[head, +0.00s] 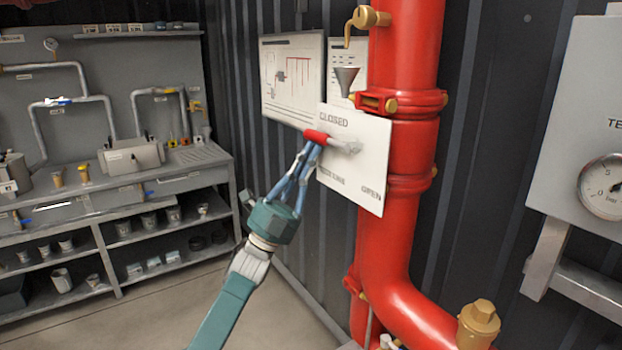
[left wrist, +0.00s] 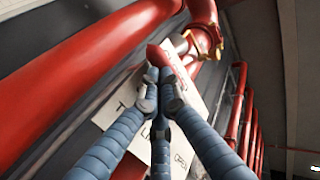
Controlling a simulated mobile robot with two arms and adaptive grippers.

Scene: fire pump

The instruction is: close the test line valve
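The test line valve has a lever with a red grip (head: 317,137) and a grey hub, in front of a white plate (head: 372,163) on the red standpipe. The plate reads CLOSED at its upper left and OPEN at its lower right. The lever points left and slightly up, just below the word CLOSED. My left gripper (head: 311,149) reaches up from below, its fingers drawn together at the red grip. In the left wrist view the fingertips (left wrist: 160,85) meet at the red grip (left wrist: 157,56) and partly hide the lever. My right gripper is not in view.
The red standpipe (head: 408,60) runs vertically right of the plate and bends right below. A gauge panel (head: 590,110) is at the right. A grey shelf bench (head: 185,183) with pipes and small parts stands at the left. The floor between (head: 165,310) is clear.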

